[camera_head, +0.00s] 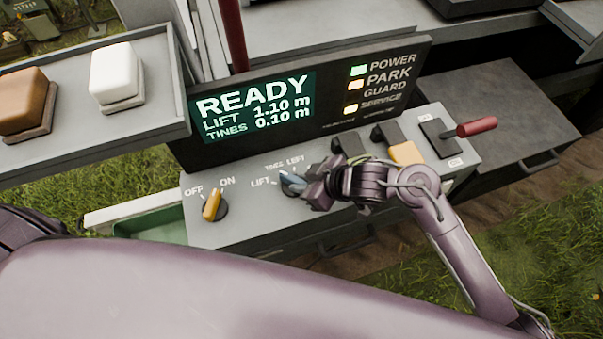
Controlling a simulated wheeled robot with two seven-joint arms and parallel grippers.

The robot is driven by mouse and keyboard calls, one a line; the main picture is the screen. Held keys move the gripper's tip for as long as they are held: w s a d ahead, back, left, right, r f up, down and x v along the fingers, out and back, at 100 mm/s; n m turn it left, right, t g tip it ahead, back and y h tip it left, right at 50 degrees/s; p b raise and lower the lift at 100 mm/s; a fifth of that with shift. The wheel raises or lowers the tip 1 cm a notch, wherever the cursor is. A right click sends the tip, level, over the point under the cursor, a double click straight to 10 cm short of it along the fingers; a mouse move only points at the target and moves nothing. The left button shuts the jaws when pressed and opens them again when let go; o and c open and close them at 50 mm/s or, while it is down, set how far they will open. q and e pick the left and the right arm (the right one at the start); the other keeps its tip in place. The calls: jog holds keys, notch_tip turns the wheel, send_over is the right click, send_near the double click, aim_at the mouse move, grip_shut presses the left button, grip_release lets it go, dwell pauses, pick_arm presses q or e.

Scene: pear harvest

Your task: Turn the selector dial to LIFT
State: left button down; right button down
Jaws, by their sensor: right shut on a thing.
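The selector dial (291,181) has a blue-grey knob. It sits on the grey control panel (237,231), with the labels LIFT, TINES and LEFT around it. My right gripper (304,184) reaches in from the right and is shut on the dial. The fingers hide the dial's right side. The visible end of the knob lies toward the left, near the LIFT label, but its exact setting is hard to tell. The display (253,107) reads READY, LIFT 1.10 m, TINES 0.10 m. My left gripper is not in view.
A yellow OFF/ON switch (213,204) stands left of the dial. A yellow button (406,153), dark blocks and a red-handled lever (476,126) lie to the right, close to my right arm. A tray (161,130) with brown and white blocks is at upper left.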

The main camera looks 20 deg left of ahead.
jog(key=shift+w+n+g, duration=0.25)
jog(key=shift+n+g, duration=0.35)
jog(key=shift+n, duration=0.1)
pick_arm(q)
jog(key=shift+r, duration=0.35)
pick_arm(e)
jog(key=shift+w+n+g, duration=0.15)
jog(key=shift+n+g, duration=0.75)
jog(key=shift+n, duration=0.2)
jog(key=shift+f, duration=0.1)
jog(key=c, duration=1.3)
grip_release()
jog(key=b+v, duration=0.2)
jog(key=v, duration=0.5)
jog(key=shift+w+d+f, duration=0.1)
jog(key=shift+w+d, duration=0.05)
jog(key=shift+d, duration=0.05)
jog(key=shift+d+r, duration=0.2)
jog(key=shift+r, duration=0.1)
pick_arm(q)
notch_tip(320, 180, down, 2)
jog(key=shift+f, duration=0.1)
